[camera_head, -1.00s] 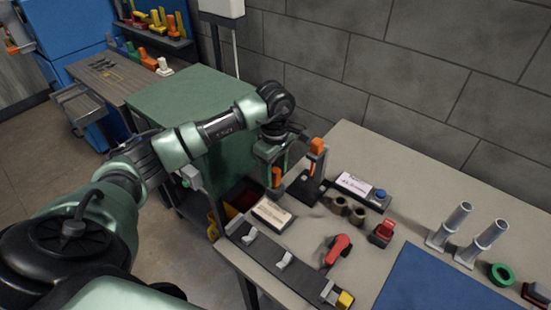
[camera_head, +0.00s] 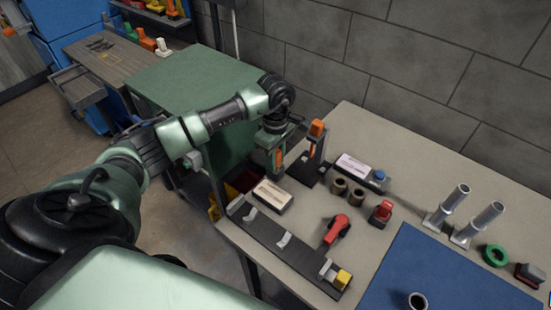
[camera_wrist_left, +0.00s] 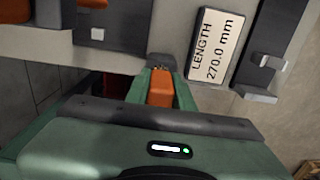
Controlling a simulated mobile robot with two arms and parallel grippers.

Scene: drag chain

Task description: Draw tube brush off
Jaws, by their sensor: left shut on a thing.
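My left gripper (camera_head: 278,168) is shut on an orange handle (camera_head: 279,158) at the table's far left corner. In the left wrist view, the orange handle (camera_wrist_left: 160,88) sits between my green fingers. The lower part of what the handle belongs to is hidden, so I cannot tell whether it is the tube brush. A second orange handle (camera_head: 317,128) stands upright in a black stand (camera_head: 307,168), just right of my gripper. Two grey tubes (camera_head: 447,207) stand tilted at the right of the table. My right gripper is not in view.
A label block (camera_head: 272,195) reading "LENGTH 270.0 mm" lies in front of my gripper, by a black rail (camera_head: 270,240). A red-handled tool (camera_head: 337,229), brown rings (camera_head: 347,190) and a blue mat (camera_head: 430,270) lie further right. A grey wall is behind.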

